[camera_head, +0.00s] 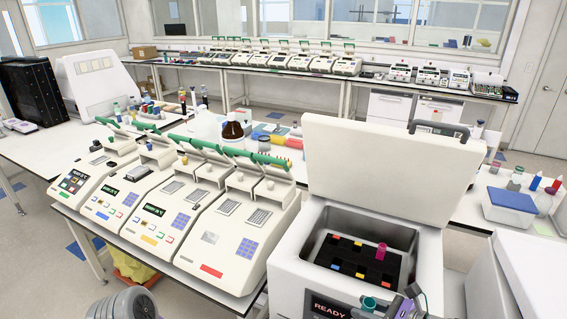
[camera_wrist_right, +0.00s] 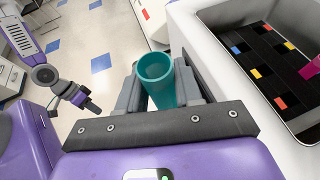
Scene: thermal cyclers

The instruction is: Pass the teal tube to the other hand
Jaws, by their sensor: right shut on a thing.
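The teal tube (camera_wrist_right: 156,82) stands between the fingers of my right gripper (camera_wrist_right: 160,95) in the right wrist view, its open mouth toward the camera. My right gripper is shut on it. In the head view the tube (camera_head: 369,303) shows at the bottom edge, beside my right gripper (camera_head: 396,306) and in front of the open machine. My left gripper (camera_wrist_right: 88,103) appears small at the left of the right wrist view, apart from the tube. Its jaw opening is too small to tell.
The open machine (camera_head: 284,272) with its raised lid (camera_head: 362,165) holds a dark rack with coloured squares and a magenta tube (camera_head: 381,251). Thermal cyclers (camera_head: 235,240) line the bench to its left. The floor (camera_wrist_right: 112,45) shows between my grippers.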

